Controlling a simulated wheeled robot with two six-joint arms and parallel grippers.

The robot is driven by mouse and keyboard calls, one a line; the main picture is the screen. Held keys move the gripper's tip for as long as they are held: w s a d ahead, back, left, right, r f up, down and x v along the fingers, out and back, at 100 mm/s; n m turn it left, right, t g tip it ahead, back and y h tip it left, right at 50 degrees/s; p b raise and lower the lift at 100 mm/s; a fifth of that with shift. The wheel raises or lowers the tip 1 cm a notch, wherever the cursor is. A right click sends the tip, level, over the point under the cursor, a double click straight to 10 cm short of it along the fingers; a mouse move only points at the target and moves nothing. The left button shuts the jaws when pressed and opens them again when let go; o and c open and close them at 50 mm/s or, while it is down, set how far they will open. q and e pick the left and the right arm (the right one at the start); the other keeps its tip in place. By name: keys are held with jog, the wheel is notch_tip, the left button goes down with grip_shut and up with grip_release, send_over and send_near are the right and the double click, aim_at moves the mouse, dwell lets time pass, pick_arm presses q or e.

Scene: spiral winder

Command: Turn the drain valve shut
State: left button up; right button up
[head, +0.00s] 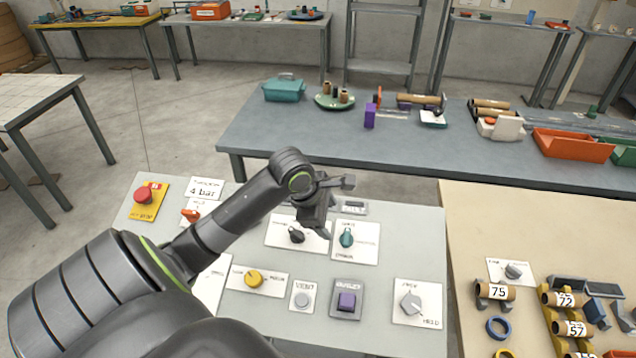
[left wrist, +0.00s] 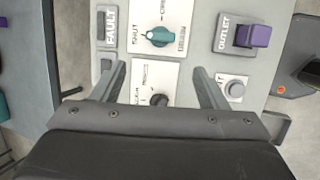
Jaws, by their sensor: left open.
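A teal knob (head: 346,238), which I take to be the drain valve, sits on a white plate on the grey sloping panel. In the left wrist view the teal knob (left wrist: 156,37) lies roughly sideways, with lettering around it that seems to include SHUT. My left gripper (head: 322,208) is above the panel, just up and left of the teal knob in the head view. In the left wrist view its fingers (left wrist: 162,75) are spread and empty, and the teal knob shows beyond the tips, apart from them. My right gripper is not in view.
A black knob (head: 297,236) is beside the teal one; it shows between my fingers in the left wrist view (left wrist: 158,100). A blue-grey table (head: 290,150) stands behind.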

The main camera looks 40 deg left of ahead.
pick_arm(q)
jog(key=shift+v, duration=2.95)
jog(key=shift+f, duration=0.1)
